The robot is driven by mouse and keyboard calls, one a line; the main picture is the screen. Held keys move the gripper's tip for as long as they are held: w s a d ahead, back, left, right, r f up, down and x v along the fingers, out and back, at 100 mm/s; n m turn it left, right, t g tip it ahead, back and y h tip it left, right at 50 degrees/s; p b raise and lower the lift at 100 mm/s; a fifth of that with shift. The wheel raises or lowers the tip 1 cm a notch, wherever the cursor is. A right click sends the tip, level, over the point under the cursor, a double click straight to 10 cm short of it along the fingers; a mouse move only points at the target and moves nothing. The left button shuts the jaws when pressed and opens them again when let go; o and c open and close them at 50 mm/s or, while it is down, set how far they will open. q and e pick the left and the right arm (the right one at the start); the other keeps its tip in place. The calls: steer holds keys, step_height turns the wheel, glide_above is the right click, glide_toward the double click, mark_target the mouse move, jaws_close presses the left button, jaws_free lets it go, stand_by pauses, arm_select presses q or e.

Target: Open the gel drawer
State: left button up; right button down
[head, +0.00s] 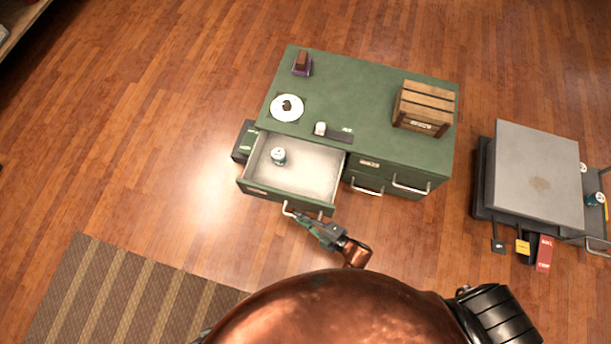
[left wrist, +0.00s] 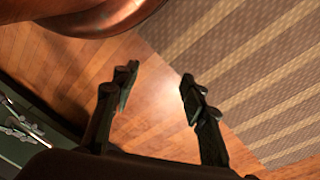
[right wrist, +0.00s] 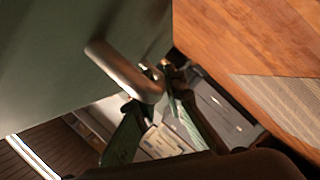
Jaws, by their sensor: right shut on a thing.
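The green cabinet (head: 375,92) has its left drawer (head: 310,180) pulled out, showing a pale interior. A small jar with a light lid (head: 278,156) stands inside it. In the right wrist view, the fingers (right wrist: 157,82) are shut on one end of the handle (right wrist: 122,70). I cannot read the drawer's label. My left gripper (left wrist: 157,88) shows in the left wrist view, open and empty above the floor.
A wooden crate (head: 422,105), a white plate (head: 287,108) and a small white container (head: 320,128) stand on the cabinet top. Closed drawers with handles (head: 411,187) are to the right. A grey-topped cart (head: 538,170) stands further right. A striped rug (head: 120,300) lies at lower left.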

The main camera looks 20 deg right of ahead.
arm_select(q)
steer(key=shift+s+a+r, duration=0.45)
steer(key=shift+s+r, duration=0.1)
steer(key=shift+r, duration=0.15)
arm_select(e)
steer(key=shift+s+a, duration=0.5)
steer(key=shift+s, duration=0.35)
steer(key=shift+s+a, duration=0.5)
steer(key=shift+s, duration=0.3)
steer(key=c, duration=2)
jaws_free()
arm_select(q)
steer(key=shift+d, duration=0.1)
arm_select(e)
steer(key=v, duration=1.2)
